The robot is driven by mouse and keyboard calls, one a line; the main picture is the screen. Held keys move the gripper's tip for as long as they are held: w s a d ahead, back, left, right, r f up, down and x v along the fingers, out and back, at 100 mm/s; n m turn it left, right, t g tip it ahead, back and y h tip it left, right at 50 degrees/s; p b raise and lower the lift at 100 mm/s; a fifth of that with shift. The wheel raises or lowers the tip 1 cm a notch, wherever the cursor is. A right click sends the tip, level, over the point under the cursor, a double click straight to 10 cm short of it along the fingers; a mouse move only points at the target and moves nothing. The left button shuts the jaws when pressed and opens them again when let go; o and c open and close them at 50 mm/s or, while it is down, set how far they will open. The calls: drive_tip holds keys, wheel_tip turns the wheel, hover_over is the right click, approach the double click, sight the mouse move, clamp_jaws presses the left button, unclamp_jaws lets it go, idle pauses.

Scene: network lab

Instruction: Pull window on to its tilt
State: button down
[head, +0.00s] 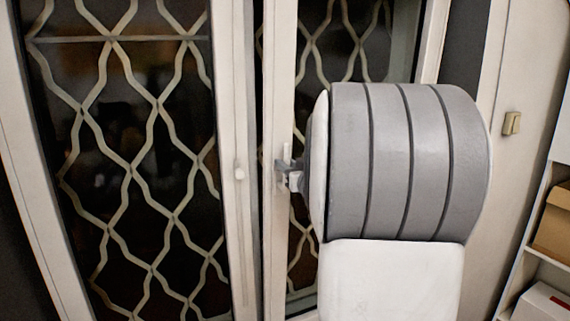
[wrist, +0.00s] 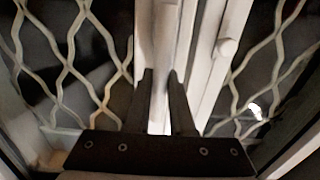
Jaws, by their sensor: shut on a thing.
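The window has white frames and dark glass with a pale wavy lattice. Its right sash (head: 278,80) is partly hidden by my arm. My gripper (head: 284,168) is at this sash's left upright, shut on the white window handle (head: 287,154). In the wrist view my gripper (wrist: 161,76) has its two dark fingers on either side of a pale strip, which looks like the handle (wrist: 159,105). The fingers and my arm hide most of the handle. I cannot tell from these views whether the sash is tilted.
The left sash (head: 233,110) stands beside the right one, with a small knob (head: 240,174) on its upright. Shelves with a brown box (head: 553,220) and a white box (head: 543,302) stand at the right edge.

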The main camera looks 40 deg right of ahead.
drive_tip(key=shift+s+a+r, duration=0.1)
drive_tip(key=shift+s+r, duration=0.1)
drive_tip(key=shift+s, duration=0.3)
drive_tip(key=shift+s+a+r, duration=0.1)
drive_tip(key=shift+s+r, duration=0.1)
drive_tip(key=shift+s, duration=0.3)
drive_tip(key=shift+c, duration=2)
unclamp_jaws()
drive_tip(key=shift+f, duration=0.2)
drive_tip(key=shift+f, duration=0.1)
drive_tip(key=v, duration=1)
drive_tip(key=shift+p, duration=0.45)
